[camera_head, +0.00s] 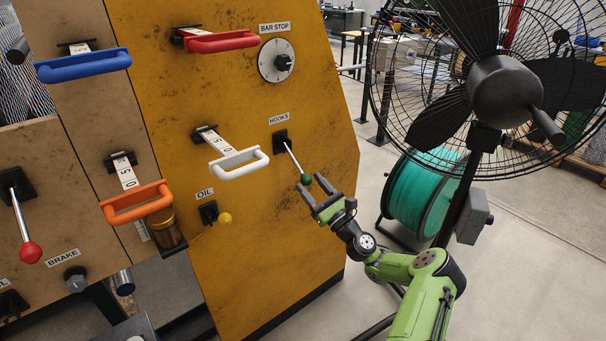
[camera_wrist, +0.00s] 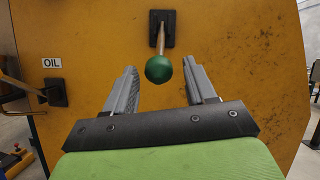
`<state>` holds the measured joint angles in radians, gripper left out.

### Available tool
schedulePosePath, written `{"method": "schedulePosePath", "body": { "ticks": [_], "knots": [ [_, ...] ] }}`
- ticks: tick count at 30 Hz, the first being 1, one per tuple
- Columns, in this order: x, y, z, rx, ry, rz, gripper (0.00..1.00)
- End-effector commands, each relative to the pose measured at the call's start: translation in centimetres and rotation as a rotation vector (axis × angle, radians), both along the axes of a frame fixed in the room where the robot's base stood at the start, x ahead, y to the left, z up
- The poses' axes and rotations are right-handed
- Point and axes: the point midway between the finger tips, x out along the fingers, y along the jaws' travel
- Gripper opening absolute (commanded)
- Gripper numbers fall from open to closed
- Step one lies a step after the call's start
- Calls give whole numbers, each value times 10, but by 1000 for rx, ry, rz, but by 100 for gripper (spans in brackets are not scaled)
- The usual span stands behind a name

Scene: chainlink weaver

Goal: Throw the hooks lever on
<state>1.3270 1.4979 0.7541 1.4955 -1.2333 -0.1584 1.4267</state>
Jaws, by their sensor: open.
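The hooks lever (camera_head: 294,160) is a thin metal rod with a dark green ball knob (camera_head: 306,179), on a black plate under the HOOKS label (camera_head: 279,118) of the yellow panel. The rod slants down and out from the panel. My gripper (camera_head: 318,201) is open and empty, just below and in front of the knob. In the wrist view, the green knob (camera_wrist: 159,69) sits ahead of and between the open fingers (camera_wrist: 163,88), nearer the right one in height. I cannot tell whether a finger touches it.
White (camera_head: 239,163), red (camera_head: 221,41), orange (camera_head: 136,201) and blue (camera_head: 83,65) handles jut out to the left. A yellow-knobbed OIL lever (camera_head: 224,218) is left of my gripper. A large black fan (camera_head: 500,90) and a green hose reel (camera_head: 422,195) stand at the right.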

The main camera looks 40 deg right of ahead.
Motion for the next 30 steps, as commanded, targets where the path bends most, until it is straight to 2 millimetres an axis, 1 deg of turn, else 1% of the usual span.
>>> {"method": "schedulePosePath", "body": {
  "ticks": [1, 6, 9, 12, 16, 30],
  "knots": [
    [-14, -2, -5, 6, 3, -2, 55],
    [-58, -6, -25, 5, 1, -4, 55],
    [-78, -6, -35, 4, -1, -3, 55],
    [-91, -7, -41, 1, -1, -2, 55],
    [-97, -7, -45, 0, -1, -1, 55],
    [-97, -7, -45, -1, -1, 0, 55]
  ]
}}
